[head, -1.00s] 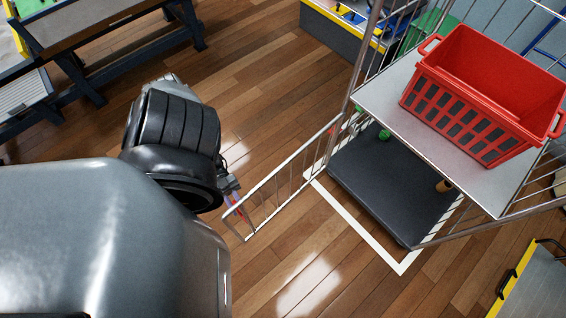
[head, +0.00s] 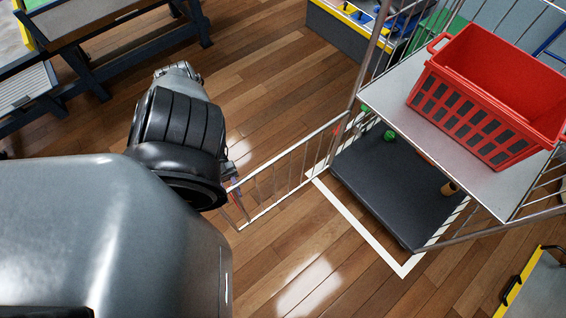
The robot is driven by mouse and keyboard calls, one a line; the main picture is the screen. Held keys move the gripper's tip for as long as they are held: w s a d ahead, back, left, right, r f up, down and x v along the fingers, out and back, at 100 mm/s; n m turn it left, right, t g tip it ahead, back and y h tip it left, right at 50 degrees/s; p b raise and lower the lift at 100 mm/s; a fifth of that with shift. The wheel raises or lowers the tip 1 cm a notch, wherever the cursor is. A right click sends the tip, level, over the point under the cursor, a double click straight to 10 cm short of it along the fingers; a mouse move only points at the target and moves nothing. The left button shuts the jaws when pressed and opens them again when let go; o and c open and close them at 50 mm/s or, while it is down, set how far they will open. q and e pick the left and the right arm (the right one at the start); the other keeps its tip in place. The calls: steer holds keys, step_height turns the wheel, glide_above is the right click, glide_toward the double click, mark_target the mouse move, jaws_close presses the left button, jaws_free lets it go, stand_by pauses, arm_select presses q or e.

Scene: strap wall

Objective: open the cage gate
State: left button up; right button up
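The cage gate (head: 285,172) is a low wire-bar panel hinged at the near left post of the cage (head: 353,100). It stands swung out to the left, away from the cage's open front. My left gripper (head: 236,190) is at the gate's free end, mostly hidden behind my own dark wrist. Its fingers are too small and covered to tell whether they are shut on the gate. My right gripper is not in view.
A red basket (head: 485,100) stands on the cage's grey shelf (head: 395,105). Below is a dark base (head: 385,190) with small green and tan items. White floor lines (head: 365,232) surround it. Benches (head: 110,40) stand at upper left. Wooden floor before the gate is clear.

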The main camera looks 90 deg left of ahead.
arm_select(q)
steer(key=b+v, duration=0.1)
steer(key=v, duration=1)
steer(key=shift+b, duration=0.3)
steer(key=shift+d, duration=0.15)
